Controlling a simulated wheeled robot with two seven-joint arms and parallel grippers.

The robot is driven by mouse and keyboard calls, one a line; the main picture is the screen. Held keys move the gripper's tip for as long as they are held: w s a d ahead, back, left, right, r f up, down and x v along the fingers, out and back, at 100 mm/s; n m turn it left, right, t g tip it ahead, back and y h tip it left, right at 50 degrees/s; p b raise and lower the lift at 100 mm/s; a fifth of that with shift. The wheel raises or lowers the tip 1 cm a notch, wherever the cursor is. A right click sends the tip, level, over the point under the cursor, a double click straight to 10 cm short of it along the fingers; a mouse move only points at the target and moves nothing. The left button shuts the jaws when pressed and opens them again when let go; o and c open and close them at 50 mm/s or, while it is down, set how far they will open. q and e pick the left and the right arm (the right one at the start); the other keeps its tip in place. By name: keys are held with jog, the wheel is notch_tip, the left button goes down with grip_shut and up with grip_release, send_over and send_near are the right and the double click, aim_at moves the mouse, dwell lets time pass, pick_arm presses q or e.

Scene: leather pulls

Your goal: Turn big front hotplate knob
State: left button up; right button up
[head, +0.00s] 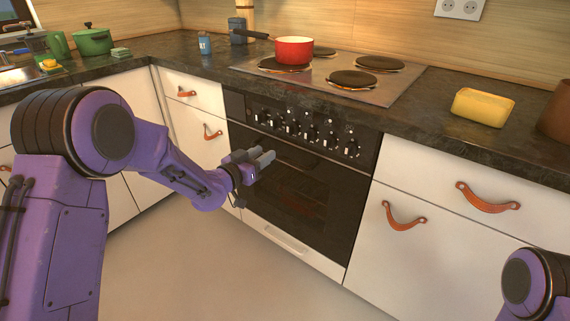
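The oven's black control panel (300,128) carries a row of several small knobs with white marks. Which knob belongs to the big front hotplate cannot be read at this size. The cooktop (408,90) above has dark round hotplates, with one at its front edge (351,79). My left gripper (266,157) is in front of the oven door, below the left part of the knob row and apart from the knobs. It holds nothing that I can see; its finger gap is unclear. My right arm shows only at the lower right corner, and its gripper is out of view.
A red pot (294,50) stands on a left hotplate. A yellow box (483,107) sits on the counter to the right. Drawers and cabinet doors with leather pulls (487,198) flank the oven (300,195). The floor in front is clear.

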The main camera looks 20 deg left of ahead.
aim_at(288, 131)
pick_arm(q)
jog(key=shift+m+h, duration=0.4)
jog(key=shift+m, duration=0.1)
jog(key=x, duration=0.3)
jog(key=r+x, duration=0.1)
jog(key=x, duration=0.3)
jog(key=r+x, duration=0.1)
jog(key=x, duration=0.3)
jog(key=shift+w+r, duration=0.1)
jog(key=shift+r, duration=0.05)
grip_shut()
